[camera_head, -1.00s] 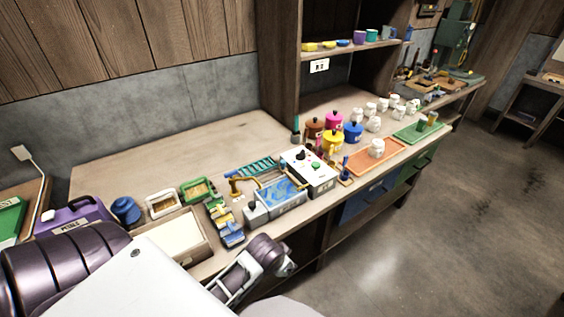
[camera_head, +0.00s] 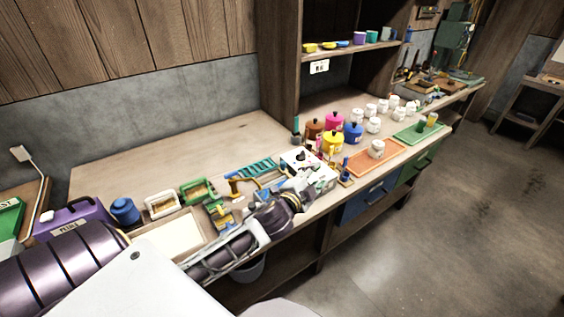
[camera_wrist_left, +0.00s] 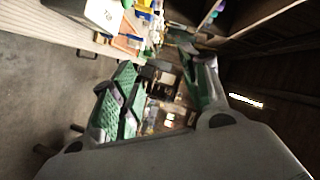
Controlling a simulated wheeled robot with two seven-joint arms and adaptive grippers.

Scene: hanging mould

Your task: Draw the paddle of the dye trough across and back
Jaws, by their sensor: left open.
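The blue dye trough (camera_head: 266,195) is on the bench in the head view, mostly hidden behind my left arm and gripper. A yellow-brown bent piece (camera_head: 238,182) shows at its left end; I cannot tell whether it belongs to the paddle. My left gripper (camera_head: 318,178) is over the bench at the trough's right, in front of the white control box (camera_head: 297,157). In the left wrist view its green-padded fingers (camera_wrist_left: 165,88) are spread apart with nothing held between them. The paddle cannot be made out clearly. My right gripper is not in view.
A teal rack (camera_head: 257,167) is behind the trough. Coloured pots (camera_head: 333,142), an orange tray (camera_head: 372,160) and white jars (camera_head: 373,125) stand to the right. A shallow tray (camera_head: 172,238) lies left. The bench's back left is clear.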

